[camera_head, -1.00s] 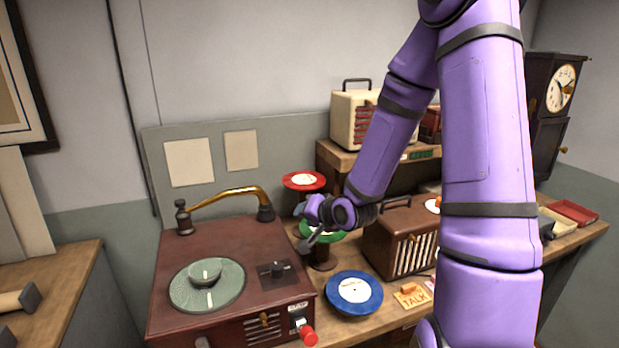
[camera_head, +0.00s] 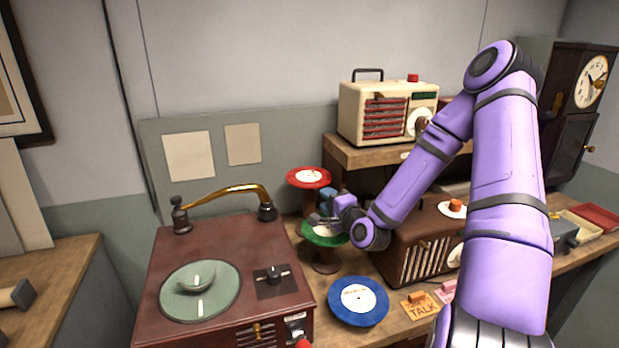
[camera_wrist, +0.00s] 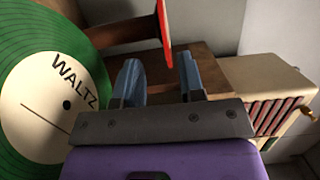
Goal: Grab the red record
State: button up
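The red record (camera_head: 300,176) has a pale label and lies flat on a raised stand behind the brown record player. In the wrist view the red record (camera_wrist: 164,22) shows nearly edge-on at the top middle, just ahead of the gap between my fingers. My gripper (camera_head: 321,206) is just in front of and below the red record, by the green record (camera_head: 314,238). In the wrist view my gripper (camera_wrist: 160,72) has its two blue fingers apart with nothing between them. The green record (camera_wrist: 32,50), labelled WALTZ, fills the left side there.
The brown record player (camera_head: 215,235) stands at left. A blue record (camera_head: 337,307) lies in front of the stands. A cream radio (camera_head: 360,118) sits on a wooden shelf, with a brown radio (camera_head: 398,262) below. The clock (camera_head: 570,110) is at right.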

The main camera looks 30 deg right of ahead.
send_near(309, 177)
jog(key=shift+w+a+f, duration=0.1)
jog(key=shift+w+a, duration=0.4)
jog(key=shift+w, duration=0.35)
jog(key=shift+w+a+f, duration=0.1)
jog(key=shift+w+a, duration=0.4)
jog(key=shift+w, duration=0.35)
grip_shut()
